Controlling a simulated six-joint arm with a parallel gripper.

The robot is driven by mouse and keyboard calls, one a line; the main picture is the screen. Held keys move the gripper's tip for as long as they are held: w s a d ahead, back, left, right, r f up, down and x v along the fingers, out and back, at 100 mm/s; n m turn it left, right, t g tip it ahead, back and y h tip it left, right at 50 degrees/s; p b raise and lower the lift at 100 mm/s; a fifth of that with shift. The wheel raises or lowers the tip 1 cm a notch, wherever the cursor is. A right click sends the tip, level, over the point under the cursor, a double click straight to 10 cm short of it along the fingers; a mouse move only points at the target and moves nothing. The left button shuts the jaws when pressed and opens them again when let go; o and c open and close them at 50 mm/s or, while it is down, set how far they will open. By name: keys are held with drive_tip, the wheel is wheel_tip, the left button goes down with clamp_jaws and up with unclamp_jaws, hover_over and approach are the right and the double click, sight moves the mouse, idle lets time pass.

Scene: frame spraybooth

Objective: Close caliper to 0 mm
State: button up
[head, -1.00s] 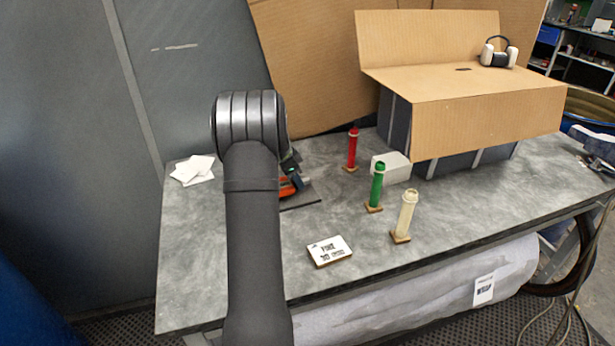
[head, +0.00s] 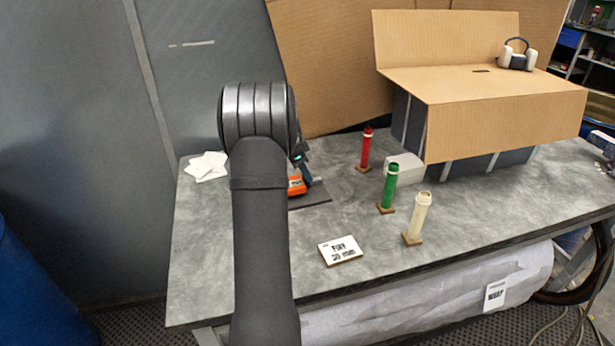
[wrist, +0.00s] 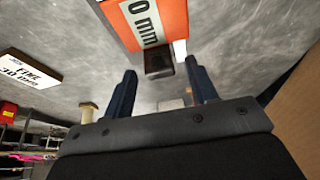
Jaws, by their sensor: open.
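An orange block (head: 297,186) lies on a dark mat (head: 315,196) on the table, partly hidden behind my arm in the head view. In the wrist view the orange block (wrist: 150,18) is at the top, with a white label whose visible part reads "0 mm". A small dark block (wrist: 158,62) adjoins its lower end. I cannot make out the caliper's jaws or its opening. My gripper (wrist: 163,78) is open, its two dark fingers pointing towards the dark block, with nothing held between them. In the head view the gripper is mostly hidden by my arm.
Red (head: 366,148), green (head: 388,187) and cream (head: 417,217) posts stand right of the mat. A white card (head: 340,250) with black print lies in front. White sheets (head: 206,165) lie at the left, a cardboard box (head: 480,90) at the back right.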

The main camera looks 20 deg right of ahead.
drive_tip(key=v, duration=1.3)
drive_tip(key=x, duration=1.7)
drive_tip(key=shift+d+f, duration=0.1)
drive_tip(key=shift+d, duration=0.25)
